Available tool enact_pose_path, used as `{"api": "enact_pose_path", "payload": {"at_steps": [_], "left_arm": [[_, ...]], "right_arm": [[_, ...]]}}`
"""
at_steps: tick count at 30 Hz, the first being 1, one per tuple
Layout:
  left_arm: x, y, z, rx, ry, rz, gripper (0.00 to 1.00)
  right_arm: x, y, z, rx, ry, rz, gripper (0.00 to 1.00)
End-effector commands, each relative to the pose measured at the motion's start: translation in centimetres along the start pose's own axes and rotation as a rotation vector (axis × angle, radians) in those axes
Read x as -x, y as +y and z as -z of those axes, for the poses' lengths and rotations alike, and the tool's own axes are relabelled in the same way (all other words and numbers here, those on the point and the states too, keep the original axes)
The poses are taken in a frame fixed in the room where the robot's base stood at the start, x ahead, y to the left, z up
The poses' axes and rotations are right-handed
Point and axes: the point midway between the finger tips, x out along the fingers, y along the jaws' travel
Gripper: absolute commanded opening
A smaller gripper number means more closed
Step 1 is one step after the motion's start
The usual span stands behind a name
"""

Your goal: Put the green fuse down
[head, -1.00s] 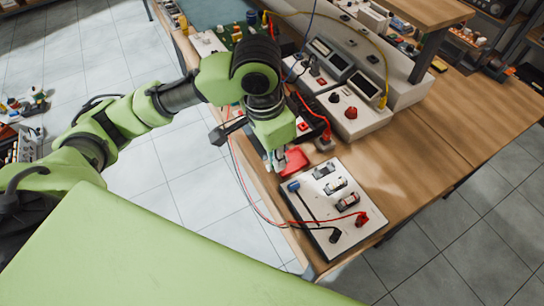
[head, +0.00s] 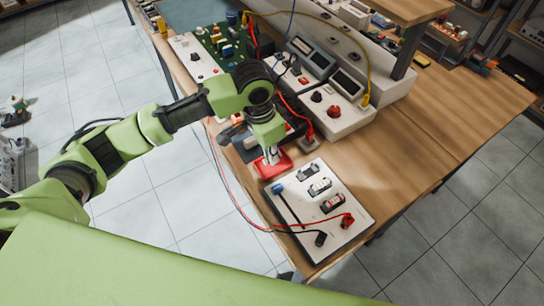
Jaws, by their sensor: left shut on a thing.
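My left gripper (head: 272,157) points down over a small red tray (head: 284,168) near the table's front edge, in the head view. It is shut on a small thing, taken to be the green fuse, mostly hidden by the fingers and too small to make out. I cannot tell whether the thing touches the tray. My right gripper is not in view.
A white board (head: 349,229) with several small parts and red and black leads lies just right of the tray. Grey-white instruments (head: 343,115) and a green circuit board (head: 213,40) stand behind. A red cable (head: 222,172) hangs off the front edge. The wooden table (head: 440,130) is clear at right.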

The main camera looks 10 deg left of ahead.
Motion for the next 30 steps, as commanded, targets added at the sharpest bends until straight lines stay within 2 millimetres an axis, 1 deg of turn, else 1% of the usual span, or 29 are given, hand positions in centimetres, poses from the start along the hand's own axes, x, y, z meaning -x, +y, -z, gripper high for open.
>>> {"api": "enact_pose_path", "payload": {"at_steps": [1, 3, 7, 9, 12, 15, 27, 28, 30], "left_arm": [[-0.6, -0.3, 0.2, 0.002, -0.002, -0.001, 0.00], [-1.2, -0.7, 0.5, 0.001, -0.002, -0.001, 0.00], [-1.9, -1.0, 0.7, 0.001, -0.001, 0.000, 0.00], [-2.6, -1.4, 0.9, 0.001, -0.003, 0.000, 0.00], [-4.1, -1.2, 0.5, 0.000, -0.004, -0.002, 0.00], [-5.0, -1.3, 0.4, 0.000, -0.002, 0.001, 0.00], [-5.7, -1.2, 0.3, 0.000, -0.001, -0.001, 0.00], [-5.6, -1.2, 0.3, 0.000, 0.000, 0.000, 0.17], [-5.6, -1.2, 0.3, 0.000, 0.000, 0.000, 0.17]], "right_arm": [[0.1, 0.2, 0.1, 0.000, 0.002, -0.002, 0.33], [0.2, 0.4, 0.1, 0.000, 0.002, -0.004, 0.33], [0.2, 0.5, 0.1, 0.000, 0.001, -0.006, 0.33], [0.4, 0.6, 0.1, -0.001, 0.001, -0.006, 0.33], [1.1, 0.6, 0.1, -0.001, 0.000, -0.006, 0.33], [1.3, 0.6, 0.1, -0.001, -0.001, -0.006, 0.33], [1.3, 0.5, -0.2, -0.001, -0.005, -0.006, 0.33], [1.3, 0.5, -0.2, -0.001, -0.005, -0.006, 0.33], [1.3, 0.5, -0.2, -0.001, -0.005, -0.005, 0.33]]}}
